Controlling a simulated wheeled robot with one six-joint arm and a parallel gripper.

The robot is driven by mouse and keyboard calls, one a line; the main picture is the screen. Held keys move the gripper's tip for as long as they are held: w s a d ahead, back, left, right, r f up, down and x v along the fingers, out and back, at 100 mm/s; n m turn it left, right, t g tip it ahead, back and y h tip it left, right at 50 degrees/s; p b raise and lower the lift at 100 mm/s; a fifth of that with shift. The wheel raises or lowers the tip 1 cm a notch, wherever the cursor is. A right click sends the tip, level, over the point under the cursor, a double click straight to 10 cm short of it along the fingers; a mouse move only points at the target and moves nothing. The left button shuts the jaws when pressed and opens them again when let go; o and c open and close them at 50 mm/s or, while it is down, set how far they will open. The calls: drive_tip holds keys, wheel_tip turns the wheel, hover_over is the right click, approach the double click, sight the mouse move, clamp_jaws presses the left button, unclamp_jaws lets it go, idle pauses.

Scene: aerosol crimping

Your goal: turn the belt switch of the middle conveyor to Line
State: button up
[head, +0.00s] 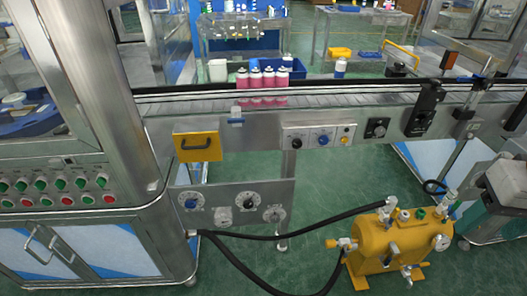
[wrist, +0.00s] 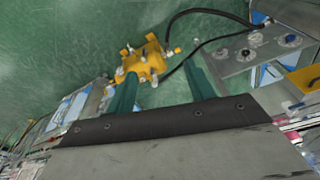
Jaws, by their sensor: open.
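The middle conveyor (head: 330,100) runs across the head view. On its front rail a small plate carries a black rotary knob (head: 296,137), a blue rotary knob (head: 322,138) and a yellow button (head: 345,139). Another black knob (head: 377,128) sits just right of them. The labels are too small to read, so I cannot tell which knob is the belt switch or where it points. My gripper (wrist: 160,70) is open and empty in the wrist view, its green fingers wide apart and pointing down toward the floor side. It is away from the knobs, at the right of the head view.
A yellow tank (head: 392,243) with black hoses stands on the floor below the conveyor. A lower panel (head: 235,203) has several dials. A yellow handled plate (head: 197,146) hangs at the left. Pink cans (head: 268,78) stand on the belt. A machine cabinet (head: 70,235) fills the left.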

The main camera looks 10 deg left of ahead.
drive_tip(key=w+a+f+n+t+y, duration=0.1)
drive_tip(key=w+a+f+t, duration=0.15)
drive_tip(key=w, duration=0.65)
drive_tip(key=w+a+f+t, duration=0.15)
drive_tip(key=w+a, duration=0.25)
drive_tip(key=w, duration=0.4)
drive_tip(key=n+t+y, duration=0.1)
drive_tip(key=t+y, duration=0.2)
drive_tip(key=t, duration=0.4)
approach(297, 145)
drive_tip(key=w+d+r, duration=0.1)
drive_tip(key=d+r, duration=0.2)
drive_tip(key=d, duration=0.2)
drive_tip(key=a+f+n+t+y, duration=0.1)
drive_tip(key=a+f+t, duration=0.35)
drive_tip(key=f, duration=0.25)
drive_tip(key=x, duration=0.7)
drive_tip(key=shift+s+a, duration=0.1)
drive_tip(key=shift+a, duration=0.3)
drive_tip(key=shift+c, duration=0.3)
drive_tip(key=c, duration=0.9)
